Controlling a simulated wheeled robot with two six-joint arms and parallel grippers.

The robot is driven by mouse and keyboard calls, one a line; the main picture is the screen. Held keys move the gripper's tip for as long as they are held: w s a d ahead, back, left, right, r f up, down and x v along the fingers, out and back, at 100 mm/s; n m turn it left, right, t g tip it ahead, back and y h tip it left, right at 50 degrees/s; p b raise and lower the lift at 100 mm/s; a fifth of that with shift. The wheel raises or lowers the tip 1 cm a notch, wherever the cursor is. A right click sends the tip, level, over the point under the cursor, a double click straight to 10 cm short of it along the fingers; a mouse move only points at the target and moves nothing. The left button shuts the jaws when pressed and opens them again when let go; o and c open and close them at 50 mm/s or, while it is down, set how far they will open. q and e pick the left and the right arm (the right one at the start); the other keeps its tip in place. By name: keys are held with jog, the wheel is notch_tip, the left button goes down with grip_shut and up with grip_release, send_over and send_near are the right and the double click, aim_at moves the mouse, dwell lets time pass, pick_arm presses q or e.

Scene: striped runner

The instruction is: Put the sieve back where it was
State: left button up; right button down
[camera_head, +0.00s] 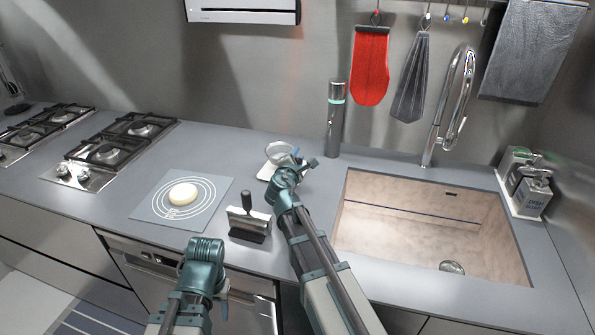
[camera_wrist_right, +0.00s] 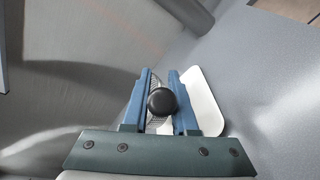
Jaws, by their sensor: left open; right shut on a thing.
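The sieve (camera_head: 279,152) shows its round mesh bowl at the back of the counter, above or on a small white tray (camera_head: 265,173); I cannot tell whether they touch. My right gripper (camera_head: 298,163) is shut on the sieve's handle. In the right wrist view, the right gripper's blue fingers (camera_wrist_right: 161,100) close around the handle with its black round end (camera_wrist_right: 162,102). Part of the mesh shows behind it, and the white tray (camera_wrist_right: 204,98) lies to the right. My left gripper (camera_head: 206,262) is open and low in front of the counter, its fingertips mostly hidden.
A dough scraper (camera_head: 249,226) stands left of my right arm. A pale round of dough (camera_head: 183,194) lies on a grey mat (camera_head: 150,212). The sink (camera_head: 430,220) is to the right, the stove (camera_head: 105,150) to the left.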

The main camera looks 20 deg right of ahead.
jog(key=shift+f+b, duration=1.8)
jog(key=shift+f, duration=0.2)
jog(key=c, duration=0.7)
grip_release()
jog(key=shift+r, duration=0.25)
jog(key=p+v, duration=0.2)
jog(key=v, duration=1)
jog(key=shift+f, duration=0.1)
